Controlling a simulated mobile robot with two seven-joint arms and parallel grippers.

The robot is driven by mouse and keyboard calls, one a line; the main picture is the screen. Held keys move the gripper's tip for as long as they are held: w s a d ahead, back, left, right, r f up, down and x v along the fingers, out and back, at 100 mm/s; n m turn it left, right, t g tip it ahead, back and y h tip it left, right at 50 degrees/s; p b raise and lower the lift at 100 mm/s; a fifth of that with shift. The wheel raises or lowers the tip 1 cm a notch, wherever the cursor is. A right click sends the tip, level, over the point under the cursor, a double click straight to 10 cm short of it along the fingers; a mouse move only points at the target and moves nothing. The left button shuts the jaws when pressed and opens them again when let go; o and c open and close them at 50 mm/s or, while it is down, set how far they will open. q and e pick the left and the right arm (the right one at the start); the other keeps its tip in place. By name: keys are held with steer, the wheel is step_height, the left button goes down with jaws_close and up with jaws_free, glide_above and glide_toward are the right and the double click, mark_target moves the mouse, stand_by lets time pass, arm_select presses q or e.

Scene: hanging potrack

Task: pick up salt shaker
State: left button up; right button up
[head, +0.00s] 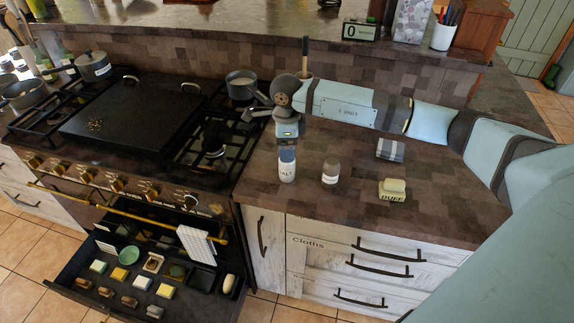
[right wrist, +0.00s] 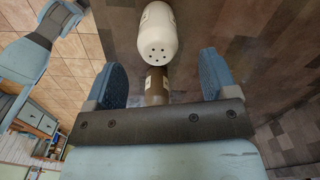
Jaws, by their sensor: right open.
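The white salt shaker (head: 287,172), marked SALT, stands upright on the brown counter to the right of the stove. My right gripper (head: 287,150) reaches down from above and is just over the top of the shaker, with its fingers covering part of it. In the right wrist view the shaker's white holed top (right wrist: 158,45) shows beyond and between the two blue fingers of the gripper (right wrist: 162,68). The gripper is open and empty, with a gap on each side. My left gripper is not in view.
A dark pepper-like shaker (head: 331,172) stands close to the right of the salt.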

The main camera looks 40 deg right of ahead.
mark_target(289, 164)
steer(key=shift+f, duration=0.9)
steer(key=f, duration=0.1)
steer(key=f+p, duration=0.1)
steer(key=f, duration=0.1)
steer(key=f+p, duration=0.1)
steer(key=shift+s+d+f, duration=0.15)
steer(key=shift+s+f, duration=0.1)
steer(key=shift+f, duration=0.5)
steer(key=c, duration=1)
